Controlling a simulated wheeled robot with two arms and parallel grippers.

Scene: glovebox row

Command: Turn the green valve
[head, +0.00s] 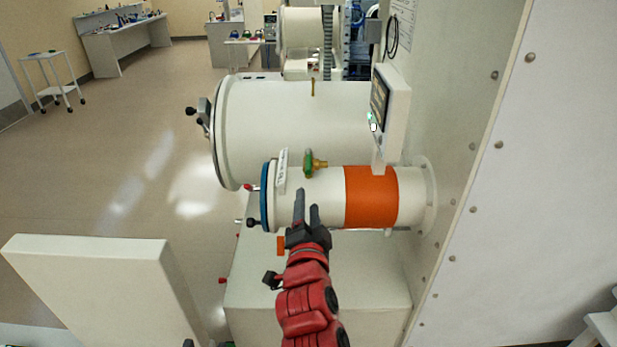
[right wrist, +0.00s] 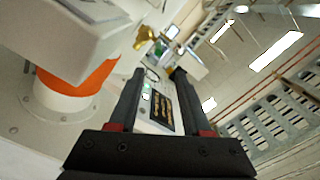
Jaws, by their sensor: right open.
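The green valve (head: 308,163) has a green handle on a brass fitting (head: 320,165). It sits on top of the smaller white cylinder (head: 325,186), left of its orange band (head: 371,197). My right gripper (head: 307,200) is open and empty, with its fingers pointing up the picture just below the valve, apart from it as far as I can tell. My left gripper is not in view.
A control panel with a screen (head: 391,112) stands right of the valve, close to the wall (head: 470,170). A larger white cylinder (head: 290,125) lies behind. A label plate (head: 282,171) stands left of the valve.

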